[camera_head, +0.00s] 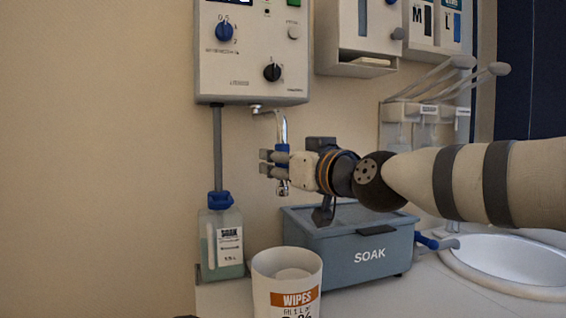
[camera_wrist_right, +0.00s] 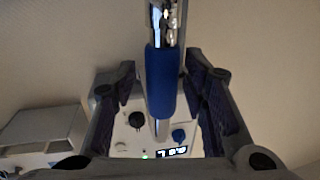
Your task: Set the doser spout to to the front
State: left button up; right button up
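The doser is a white wall box (camera_head: 250,60) with knobs. Its chrome spout (camera_head: 284,128) hangs from the underside, bends to the right and runs down through a blue sleeve (camera_head: 282,149). My right gripper (camera_head: 273,163) comes in from the right at the sleeve, its fingers on either side of the spout. In the right wrist view the blue sleeve (camera_wrist_right: 160,82) passes between the open fingers (camera_wrist_right: 163,88), with gaps visible beside it. I cannot tell whether either finger touches it. My left gripper is not in view.
Below stand a SOAK bottle (camera_head: 222,245), a wipes tub (camera_head: 287,280) and a grey lidded SOAK bin (camera_head: 350,245) under my right arm. A sink (camera_head: 510,262) is at right. Wall dispensers (camera_head: 360,35) and a rack (camera_head: 425,115) are above my arm. The left wall is clear.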

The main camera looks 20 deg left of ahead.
jog(key=shift+s, duration=0.1)
jog(key=v, duration=1.2)
